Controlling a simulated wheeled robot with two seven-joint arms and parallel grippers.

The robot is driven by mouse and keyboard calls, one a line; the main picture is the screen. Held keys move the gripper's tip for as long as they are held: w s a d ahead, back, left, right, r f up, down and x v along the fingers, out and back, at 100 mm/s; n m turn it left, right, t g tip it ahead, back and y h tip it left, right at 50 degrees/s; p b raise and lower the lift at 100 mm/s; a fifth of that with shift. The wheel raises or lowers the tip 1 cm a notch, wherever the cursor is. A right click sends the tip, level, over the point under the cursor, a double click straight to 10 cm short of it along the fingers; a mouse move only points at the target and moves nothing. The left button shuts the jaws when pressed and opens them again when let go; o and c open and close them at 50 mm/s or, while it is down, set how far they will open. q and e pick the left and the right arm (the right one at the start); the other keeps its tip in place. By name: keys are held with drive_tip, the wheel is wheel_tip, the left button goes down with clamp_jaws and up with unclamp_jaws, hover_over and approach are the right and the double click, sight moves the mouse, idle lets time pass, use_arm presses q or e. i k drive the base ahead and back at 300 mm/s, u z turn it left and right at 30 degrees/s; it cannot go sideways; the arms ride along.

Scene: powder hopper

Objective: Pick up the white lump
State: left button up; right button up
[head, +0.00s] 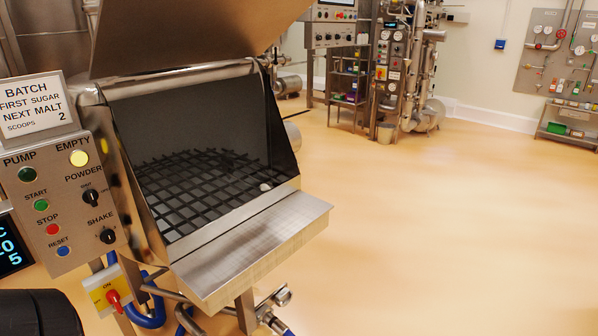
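A small white lump (265,187) lies inside the open hopper (200,115), at the right end of the dark grid (205,185), close to the front right wall. It looks tiny from here, and I cannot tell whether it rests on the bars or between them. Neither of my grippers shows in the head view.
The hopper's lid (195,35) is raised. A steel shelf (250,250) juts out along its front. A control panel (70,200) with buttons and knobs, and a batch sign (33,105), stand at the left. The floor (450,220) at the right is clear.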

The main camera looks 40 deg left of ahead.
sight(264, 188)
drive_tip(key=i, duration=2.65)
drive_tip(key=u, duration=3.9)
